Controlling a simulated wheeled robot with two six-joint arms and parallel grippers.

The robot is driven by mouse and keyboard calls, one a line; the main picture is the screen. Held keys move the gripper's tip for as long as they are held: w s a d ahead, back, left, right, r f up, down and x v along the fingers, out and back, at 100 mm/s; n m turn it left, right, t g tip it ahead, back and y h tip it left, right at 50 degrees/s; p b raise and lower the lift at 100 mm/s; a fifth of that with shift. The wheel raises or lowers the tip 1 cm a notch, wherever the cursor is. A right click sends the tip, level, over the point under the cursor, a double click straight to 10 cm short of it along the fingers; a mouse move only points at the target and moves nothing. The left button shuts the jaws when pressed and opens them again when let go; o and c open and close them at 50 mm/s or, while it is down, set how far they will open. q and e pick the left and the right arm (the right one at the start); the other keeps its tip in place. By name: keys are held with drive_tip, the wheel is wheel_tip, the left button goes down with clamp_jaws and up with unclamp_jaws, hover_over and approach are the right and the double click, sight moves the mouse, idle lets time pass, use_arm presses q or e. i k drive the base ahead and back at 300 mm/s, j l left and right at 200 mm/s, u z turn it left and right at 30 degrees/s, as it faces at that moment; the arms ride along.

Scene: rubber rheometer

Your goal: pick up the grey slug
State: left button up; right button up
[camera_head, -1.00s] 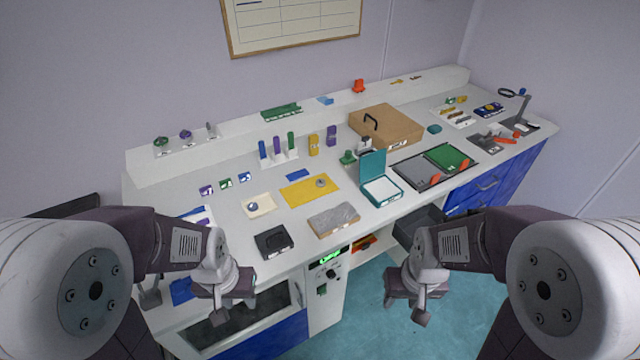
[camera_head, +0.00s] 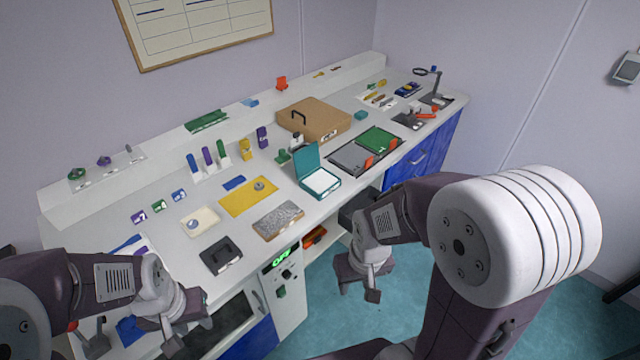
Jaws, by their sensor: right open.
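A small grey round piece (camera_head: 259,185) sits on the yellow mat (camera_head: 236,202) on the bench; it may be the grey slug, but it is too small to be sure. Another small dark round piece (camera_head: 196,223) lies on a cream pad (camera_head: 207,216) to its left. My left gripper (camera_head: 184,328) is at the lower left, in front of the bench; its fingers are too unclear to read. My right gripper (camera_head: 360,284) hangs open and empty over the floor in front of the bench. Both are well apart from the grey piece.
A speckled grey slab (camera_head: 278,221) and a black device (camera_head: 221,255) lie near the bench's front edge. A teal open box (camera_head: 310,172) and a brown case (camera_head: 314,120) stand to the right. An open drawer (camera_head: 357,208) juts out below the bench.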

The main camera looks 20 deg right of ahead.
sight(259, 186)
drive_tip(key=i+l+u, duration=0.2)
drive_tip(key=u, duration=0.15)
drive_tip(key=i+l+u, duration=0.15)
drive_tip(key=l+u, duration=0.25)
drive_tip(key=i+l+u, duration=0.15)
drive_tip(key=l+u, duration=0.95)
drive_tip(key=l, duration=0.15)
